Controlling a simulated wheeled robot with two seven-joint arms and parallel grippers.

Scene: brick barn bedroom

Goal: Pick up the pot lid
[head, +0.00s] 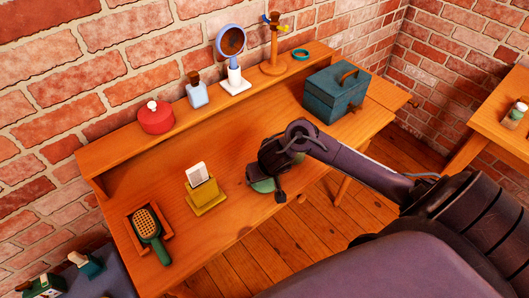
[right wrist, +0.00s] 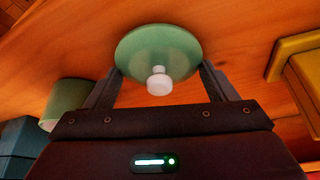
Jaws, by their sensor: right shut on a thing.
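The pot lid is a round green disc with a white knob (right wrist: 158,52); in the right wrist view it sits between my two fingers. In the head view a green part of it (head: 263,186) shows under my right gripper (head: 266,178), near the desk's front edge. My right gripper (right wrist: 157,80) is shut on the lid, one finger at each side. I cannot tell if the lid is clear of the desk. A green pot (right wrist: 66,101) stands beside the gripper at the left of the wrist view; my arm mostly hides it in the head view. My left gripper is not in view.
The wooden desk (head: 240,200) holds a yellow holder with a white card (head: 205,192), a green brush on a tray (head: 148,228) and a blue box (head: 336,92). A red pot (head: 156,118), a bottle (head: 196,92) and a mirror (head: 231,45) stand on the raised back shelf.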

